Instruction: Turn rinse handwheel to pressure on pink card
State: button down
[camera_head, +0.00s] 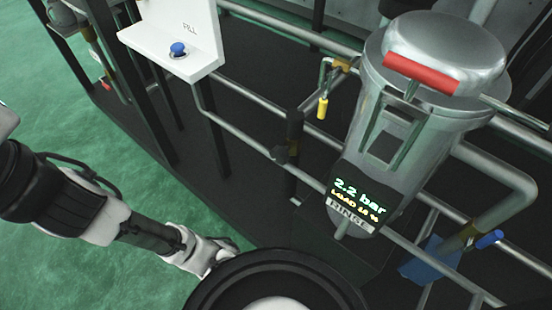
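A silver upright vessel (396,165) with a red bar (421,73) across its front fills the right side. The display (358,197) low on it reads 2.2 bar and LOAD 18 %, above a RINSE label (350,214). A large black ring (213,293) with a pale centre is cut off by the bottom edge; I cannot tell whether it is the handwheel or part of me. I make out no pink card. My arm reaches in from the left, and its far end meets the ring's edge. No gripper fingers show.
A white panel (205,38) marked FILL carries a blue knob (178,48). A yellow-handled valve (322,107) and a blue-handled valve (488,240) sit on grey pipes. Dark posts and rails surround the vessel. The green floor (75,265) is open at left.

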aim_at(281, 155)
jog(key=k+j+z, duration=0.15)
jog(key=z, duration=0.25)
jog(key=k+j+z, duration=0.15)
jog(key=z, duration=0.25)
jog(key=j, duration=0.1)
